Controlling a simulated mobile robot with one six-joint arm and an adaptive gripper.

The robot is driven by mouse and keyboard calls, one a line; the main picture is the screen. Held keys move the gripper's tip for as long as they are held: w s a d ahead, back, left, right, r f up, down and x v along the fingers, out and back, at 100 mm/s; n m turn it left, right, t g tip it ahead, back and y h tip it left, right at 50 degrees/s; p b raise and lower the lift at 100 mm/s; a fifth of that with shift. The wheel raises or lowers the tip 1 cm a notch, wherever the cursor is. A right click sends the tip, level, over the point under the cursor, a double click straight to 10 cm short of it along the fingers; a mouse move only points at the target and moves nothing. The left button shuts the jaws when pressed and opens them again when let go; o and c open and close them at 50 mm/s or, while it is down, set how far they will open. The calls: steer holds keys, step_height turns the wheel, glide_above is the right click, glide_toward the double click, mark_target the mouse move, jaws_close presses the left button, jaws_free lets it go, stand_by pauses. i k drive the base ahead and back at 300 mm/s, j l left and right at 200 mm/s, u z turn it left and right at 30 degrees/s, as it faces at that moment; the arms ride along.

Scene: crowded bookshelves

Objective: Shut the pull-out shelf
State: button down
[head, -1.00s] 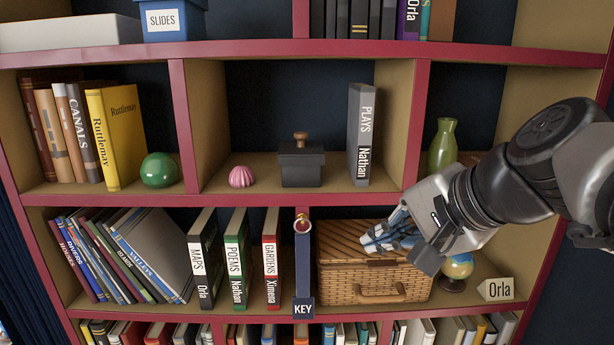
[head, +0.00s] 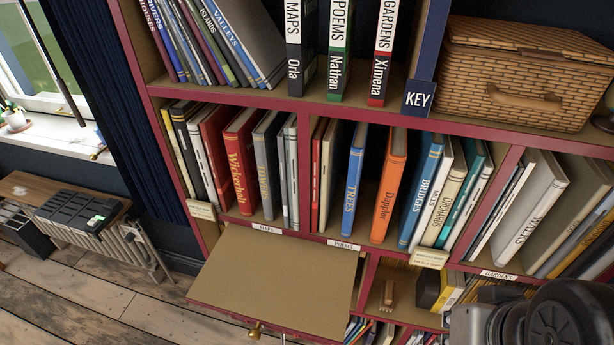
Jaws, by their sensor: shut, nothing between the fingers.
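The pull-out shelf (head: 272,278) is a flat tan board with a dark red front edge. It sticks out of the bookcase at the lower middle of the head view, below the row of books. A brass knob (head: 256,329) sits on its front edge, near the bottom of the picture. The top of the board is bare. Part of my arm shows at the bottom right corner, to the right of the shelf. My gripper's fingers are outside the picture.
Books such as the orange Dapple (head: 389,190) stand above the shelf. A wicker basket (head: 525,75) is at upper right. A small wooden object (head: 388,296) sits in the compartment right of the shelf. A radiator (head: 130,240) and open wooden floor (head: 75,310) lie left.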

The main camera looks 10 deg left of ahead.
mark_target(299, 287)
steer(key=k+j+u, duration=0.1)
steer(key=j+u, duration=0.15)
steer(key=u, duration=0.2)
steer(key=j+u, duration=0.3)
steer(key=u, duration=0.2)
steer(key=k+u, duration=0.2)
steer(key=k, duration=0.3)
